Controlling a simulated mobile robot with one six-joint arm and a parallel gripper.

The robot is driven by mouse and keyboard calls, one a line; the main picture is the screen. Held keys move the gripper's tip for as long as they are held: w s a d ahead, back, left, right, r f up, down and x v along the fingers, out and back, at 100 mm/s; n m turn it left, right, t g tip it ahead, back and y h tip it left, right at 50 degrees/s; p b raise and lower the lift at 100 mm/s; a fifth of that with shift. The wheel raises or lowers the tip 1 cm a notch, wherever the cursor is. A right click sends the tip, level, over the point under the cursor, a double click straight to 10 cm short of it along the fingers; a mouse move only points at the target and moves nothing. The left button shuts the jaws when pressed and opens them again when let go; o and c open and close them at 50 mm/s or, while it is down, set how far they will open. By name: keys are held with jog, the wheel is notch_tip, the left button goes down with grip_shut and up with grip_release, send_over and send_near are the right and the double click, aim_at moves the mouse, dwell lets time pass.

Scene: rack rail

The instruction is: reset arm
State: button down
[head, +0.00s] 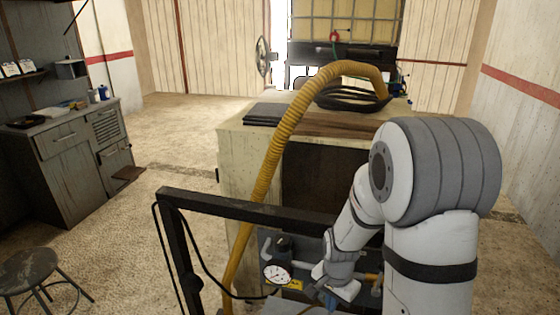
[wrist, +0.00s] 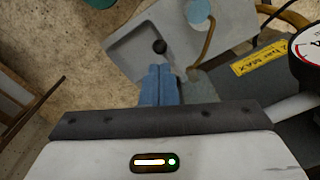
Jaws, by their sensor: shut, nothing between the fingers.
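My arm reaches down in the head view, and my gripper (head: 331,303) is low near the front of the bench, partly cut off by the lower edge. In the wrist view my gripper (wrist: 158,72) has its blue fingers together, with nothing between them. The fingertips are over a grey tray-like part (wrist: 128,48) with a dark round hole. I cannot tell whether they touch it.
A pressure gauge (head: 277,272) sits left of my gripper; it also shows in the wrist view (wrist: 308,55). A black metal frame (head: 250,207) and a yellow hose (head: 268,170) stand close by. A stool (head: 30,265) is at left. The floor (head: 170,120) at mid-left is clear.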

jog(key=s+r+n+t, duration=0.1)
jog(key=s+r+n, duration=0.3)
jog(key=s+r, duration=0.3)
jog(key=s+r+n+t, duration=0.1)
jog(key=s+r+n, duration=0.4)
jog(key=r, duration=0.8)
jog(key=shift+s+a+t, duration=0.15)
jog(key=shift+s+t, duration=0.25)
jog(key=shift+s, duration=0.7)
